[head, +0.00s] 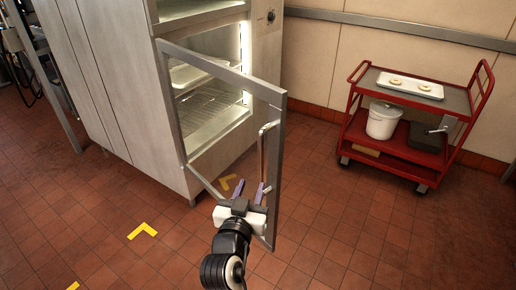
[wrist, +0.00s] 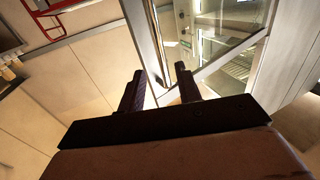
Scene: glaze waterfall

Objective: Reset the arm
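My gripper (head: 249,189) is in front of the open glass door of the cabinet, near the lower end of its handle. Its two fingers stand apart with nothing held between them; the wrist view also shows them parted (wrist: 160,90). The metal door frame (head: 279,165) fills the space just beyond the gripper. The vertical bar handle (head: 263,150) is on the door's right side. In the wrist view, the door frame (wrist: 140,35) rises just past the fingertips. I cannot tell whether a finger touches the handle.
The tall cabinet (head: 100,70) stands at left, lit inside, with wire racks (head: 205,105). A red cart (head: 397,160) at right holds a tray (head: 408,88) with two ring-shaped items and a white bucket (head: 383,121). The tiled floor between door and cart is clear.

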